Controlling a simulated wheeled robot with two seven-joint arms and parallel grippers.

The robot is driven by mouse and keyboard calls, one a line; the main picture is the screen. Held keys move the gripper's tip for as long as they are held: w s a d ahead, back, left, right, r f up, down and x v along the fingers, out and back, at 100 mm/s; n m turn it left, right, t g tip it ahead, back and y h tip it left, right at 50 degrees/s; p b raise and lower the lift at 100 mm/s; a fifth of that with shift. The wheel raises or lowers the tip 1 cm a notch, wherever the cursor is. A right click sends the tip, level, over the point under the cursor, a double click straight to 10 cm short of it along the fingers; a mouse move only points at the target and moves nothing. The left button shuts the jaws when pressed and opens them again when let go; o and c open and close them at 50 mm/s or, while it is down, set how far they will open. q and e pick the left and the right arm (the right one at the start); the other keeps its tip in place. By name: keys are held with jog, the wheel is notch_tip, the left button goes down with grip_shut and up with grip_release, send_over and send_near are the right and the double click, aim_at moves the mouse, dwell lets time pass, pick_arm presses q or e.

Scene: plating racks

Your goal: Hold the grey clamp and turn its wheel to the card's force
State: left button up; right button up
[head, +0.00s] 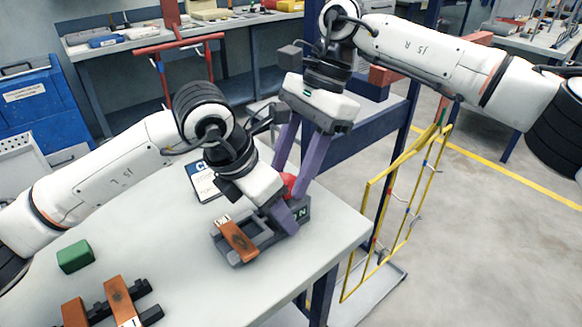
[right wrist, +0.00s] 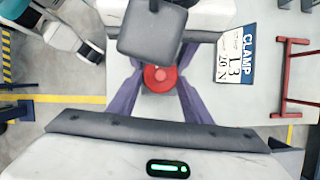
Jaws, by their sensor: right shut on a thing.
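The grey clamp (head: 262,236) stands near the table's right edge, with an orange-brown bar (head: 238,240) lying across it. Its red wheel (head: 289,181) is partly hidden by purple fingers. My right gripper (head: 292,178) comes down from above, its fingers shut on the wheel. In the right wrist view the wheel (right wrist: 160,78) sits between the two fingers. My left gripper (head: 288,215) is low at the clamp's wheel end, beside a dark panel showing "N"; its grip is hidden. The card (right wrist: 235,55) reads CLAMP, 1.3 and 20 N; it lies on the table behind the left gripper (head: 205,182).
A green block (head: 75,256) and another dark fixture with orange-brown bars (head: 118,297) lie at the table's left front. A yellow wire rack (head: 400,190) stands on the floor right of the table. A red stand (head: 180,45) is behind.

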jog(key=shift+s+r+m+t+y, duration=0.15)
jog(key=shift+m+t, duration=0.2)
jog(key=shift+m, duration=0.65)
jog(key=shift+f+m+t+y, duration=0.15)
jog(key=shift+m+t, duration=0.2)
jog(key=shift+m, duration=0.65)
dwell(0.7)
jog(key=shift+s+r+m+t, duration=0.1)
jog(key=shift+m+t, duration=0.3)
jog(key=shift+m, duration=0.55)
jog(key=shift+s+r+m+t, duration=0.1)
jog(key=shift+m+t, duration=0.3)
jog(key=shift+m, duration=0.55)
dwell(3.4)
